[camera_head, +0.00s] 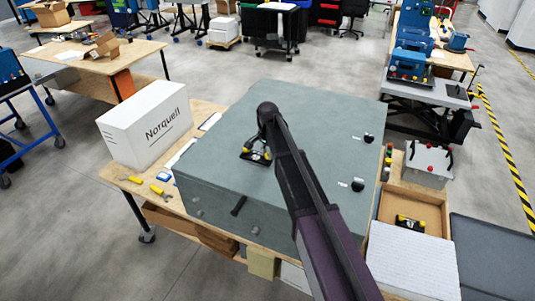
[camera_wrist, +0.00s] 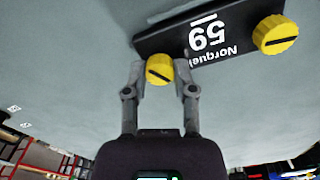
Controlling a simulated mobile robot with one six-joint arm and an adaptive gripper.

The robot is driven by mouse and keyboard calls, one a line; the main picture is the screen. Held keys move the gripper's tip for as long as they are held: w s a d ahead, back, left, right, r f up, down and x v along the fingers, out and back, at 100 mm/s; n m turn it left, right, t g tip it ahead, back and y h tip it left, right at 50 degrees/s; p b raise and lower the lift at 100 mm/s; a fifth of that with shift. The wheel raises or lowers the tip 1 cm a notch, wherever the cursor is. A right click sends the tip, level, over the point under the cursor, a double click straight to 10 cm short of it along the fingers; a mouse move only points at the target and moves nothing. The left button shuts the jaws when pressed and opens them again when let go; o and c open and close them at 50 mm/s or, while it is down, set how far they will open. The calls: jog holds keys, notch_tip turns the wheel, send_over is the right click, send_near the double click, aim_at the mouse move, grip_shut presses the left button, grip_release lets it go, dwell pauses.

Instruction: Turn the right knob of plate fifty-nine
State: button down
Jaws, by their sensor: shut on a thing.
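The black plate fifty-nine (camera_wrist: 219,28) shows upside down in the wrist view, on the grey-green cabinet top. A yellow knob with a dark slot (camera_wrist: 160,69) sits at the plate's picture-left end, which is its right end when the number reads upright. My gripper (camera_wrist: 160,66) is shut on this knob, one finger on each side. The plate's other yellow knob (camera_wrist: 275,34) is at picture right, clear of the fingers. In the head view the plate (camera_head: 257,155) is small beside my arm, and the fingers are hard to make out.
The big cabinet (camera_head: 225,170) stands on a wooden bench. A white Norquell box (camera_head: 147,125) stands at left, and a cardboard tray (camera_head: 430,212) at right.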

jog(key=n, duration=1)
jog(key=shift+n, duration=0.3)
dwell(0.4)
jog(key=shift+c, duration=2)
grip_release()
jog(key=shift+m, duration=0.5)
